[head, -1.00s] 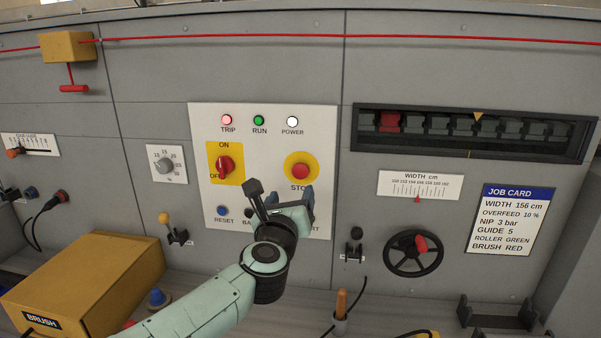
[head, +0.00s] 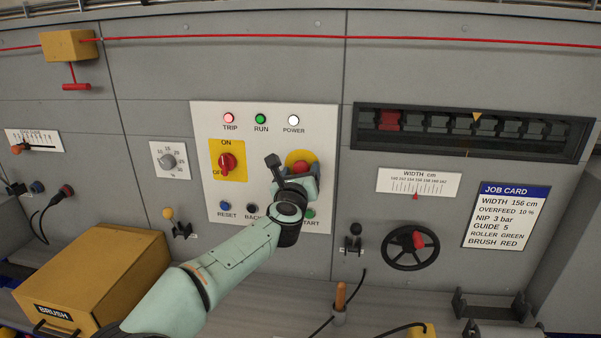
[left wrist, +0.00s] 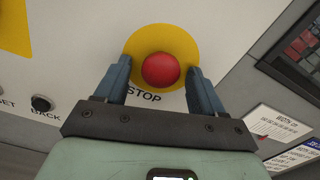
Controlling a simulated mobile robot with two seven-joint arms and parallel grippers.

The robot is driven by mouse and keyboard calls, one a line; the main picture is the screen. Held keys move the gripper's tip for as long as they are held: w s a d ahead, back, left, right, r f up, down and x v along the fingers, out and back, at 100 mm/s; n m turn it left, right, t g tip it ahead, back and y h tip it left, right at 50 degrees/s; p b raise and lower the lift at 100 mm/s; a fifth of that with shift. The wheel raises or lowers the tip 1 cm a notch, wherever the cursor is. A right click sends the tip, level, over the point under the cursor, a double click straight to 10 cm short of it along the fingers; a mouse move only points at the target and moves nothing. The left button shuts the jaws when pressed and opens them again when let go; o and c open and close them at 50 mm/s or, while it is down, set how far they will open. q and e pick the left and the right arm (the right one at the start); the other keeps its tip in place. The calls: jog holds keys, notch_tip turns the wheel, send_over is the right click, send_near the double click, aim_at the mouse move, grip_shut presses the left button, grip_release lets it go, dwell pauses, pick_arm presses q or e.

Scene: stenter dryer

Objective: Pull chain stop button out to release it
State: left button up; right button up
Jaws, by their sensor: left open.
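The red stop button (left wrist: 161,70) sits on a round yellow plate (left wrist: 190,42) above the word STOP, on the white control panel (head: 210,120). In the head view the button (head: 301,167) is partly covered by my left gripper (head: 293,165). In the left wrist view my left gripper (left wrist: 161,88) is open. Its two blue-grey fingers stand left and right of the button's lower part, with visible space on both sides. I cannot tell how deep the fingertips are relative to the button. My right gripper is not in view.
The panel also carries a red rotary switch (head: 227,163), a blue reset button (head: 225,205) and a green start button (head: 310,213) close to my gripper. A handwheel (head: 410,248) is to the right. A yellow brush box (head: 95,275) stands at lower left.

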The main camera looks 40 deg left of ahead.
pick_arm(q)
grip_shut()
jog(key=b+v, duration=0.2)
jog(key=shift+s+d+f, duration=0.1)
jog(key=shift+s+d, duration=0.1)
jog(key=shift+s, duration=0.15)
grip_release()
jog(key=shift+s, duration=0.15)
